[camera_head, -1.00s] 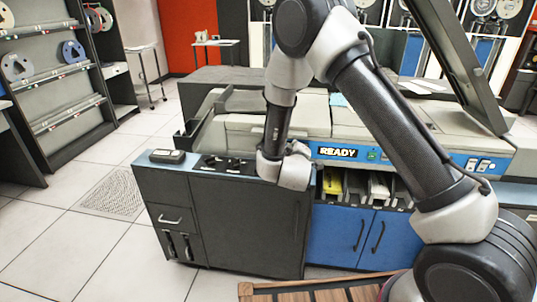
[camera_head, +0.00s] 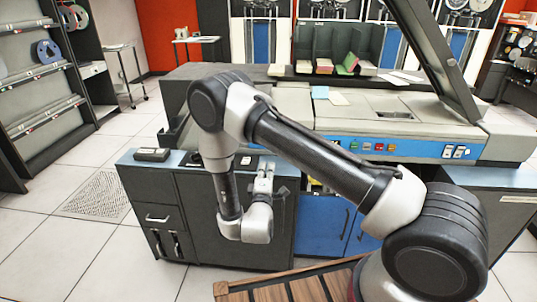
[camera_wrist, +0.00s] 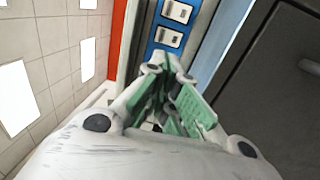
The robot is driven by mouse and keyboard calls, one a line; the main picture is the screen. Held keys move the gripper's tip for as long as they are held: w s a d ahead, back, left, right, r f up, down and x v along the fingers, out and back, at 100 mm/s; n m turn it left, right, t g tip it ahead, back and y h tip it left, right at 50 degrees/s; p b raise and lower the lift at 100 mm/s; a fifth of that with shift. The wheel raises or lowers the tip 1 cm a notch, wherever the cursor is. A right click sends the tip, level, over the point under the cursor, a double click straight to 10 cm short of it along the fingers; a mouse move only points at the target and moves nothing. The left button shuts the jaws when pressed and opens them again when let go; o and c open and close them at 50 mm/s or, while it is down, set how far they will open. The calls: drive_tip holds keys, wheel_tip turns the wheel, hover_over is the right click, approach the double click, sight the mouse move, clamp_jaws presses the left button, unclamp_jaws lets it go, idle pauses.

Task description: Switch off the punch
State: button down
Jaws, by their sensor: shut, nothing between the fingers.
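The punch (camera_head: 420,115) is the wide grey machine with a blue front panel in the head view. Coloured buttons (camera_head: 379,147) and white-framed switches (camera_head: 457,152) sit on that panel. My arm covers the panel's left part, so I cannot see the display. The wrist view shows two white-framed rocker switches (camera_wrist: 168,37) on a blue strip, just beyond my fingertips. My gripper (camera_head: 265,180) is shut and empty, in front of the dark cabinet at the left of the punch. In the wrist view its green-padded fingers (camera_wrist: 167,68) show no clear contact with the switches.
The dark cabinet (camera_head: 150,190) has a small black device (camera_head: 151,154) on its top. A wooden slatted piece (camera_head: 300,290) lies in front of me. Card stacks (camera_head: 346,65) stand in a dark rack behind the punch.

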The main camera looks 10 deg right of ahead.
drive_tip(key=x, duration=1.3)
drive_tip(key=shift+w+d+r, duration=0.1)
drive_tip(key=shift+w+r, duration=0.05)
drive_tip(key=shift+w, duration=0.05)
drive_tip(key=shift+w, duration=0.1)
drive_tip(key=shift+w+d+r+g, duration=0.1)
drive_tip(key=shift+w+r+g, duration=0.1)
drive_tip(key=shift+g, duration=0.1)
drive_tip(key=shift+f, duration=0.1)
